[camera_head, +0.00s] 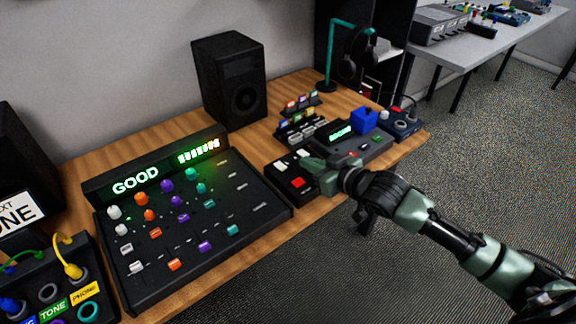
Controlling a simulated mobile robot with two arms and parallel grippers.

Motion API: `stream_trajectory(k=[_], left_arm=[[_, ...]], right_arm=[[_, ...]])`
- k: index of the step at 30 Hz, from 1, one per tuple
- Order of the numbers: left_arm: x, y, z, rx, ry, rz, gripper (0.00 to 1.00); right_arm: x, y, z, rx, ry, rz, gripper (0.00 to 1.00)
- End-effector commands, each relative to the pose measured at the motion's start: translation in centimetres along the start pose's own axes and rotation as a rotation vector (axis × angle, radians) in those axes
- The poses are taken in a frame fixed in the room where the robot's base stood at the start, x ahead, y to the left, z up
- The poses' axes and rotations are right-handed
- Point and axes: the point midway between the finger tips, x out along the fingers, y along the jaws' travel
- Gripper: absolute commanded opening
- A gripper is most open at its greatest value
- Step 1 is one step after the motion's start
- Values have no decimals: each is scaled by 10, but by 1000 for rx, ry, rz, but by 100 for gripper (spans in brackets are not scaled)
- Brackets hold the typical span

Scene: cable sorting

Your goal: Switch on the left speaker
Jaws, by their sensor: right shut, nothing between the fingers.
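A black speaker (229,80) stands upright at the back of the wooden desk. Another dark, upright box (22,150) is cut off by the left edge; it looks like the left speaker, but its front is mostly hidden or out of view. I cannot make out a power switch on either. My right gripper (312,168) is shut and empty, at the right side of a small black box (277,183) with red and white buttons. Whether it touches the box is unclear. My left gripper is not in view.
A mixer (262,222) with coloured knobs and a lit GOOD display fills the desk's middle. A patch box (70,262) with cables is at lower left. A headphone stand (331,60), a blue cube (363,119) and small devices crowd the right. A grey table (480,48) stands behind.

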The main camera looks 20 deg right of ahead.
Motion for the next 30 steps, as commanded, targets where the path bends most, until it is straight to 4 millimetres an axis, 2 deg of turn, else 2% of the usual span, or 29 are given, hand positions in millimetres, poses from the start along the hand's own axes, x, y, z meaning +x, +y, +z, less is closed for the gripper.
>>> stream_trajectory(k=[5,8,20,24,30], left_arm=[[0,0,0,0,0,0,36],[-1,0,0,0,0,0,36],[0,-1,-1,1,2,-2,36],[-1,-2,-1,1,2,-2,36],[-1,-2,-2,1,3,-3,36]], right_arm=[[6,1,0,1,0,1,0],[19,0,-1,2,1,1,0],[103,0,-1,1,0,1,0],[106,0,24,0,-4,0,0],[110,0,38,0,-2,0,0]])
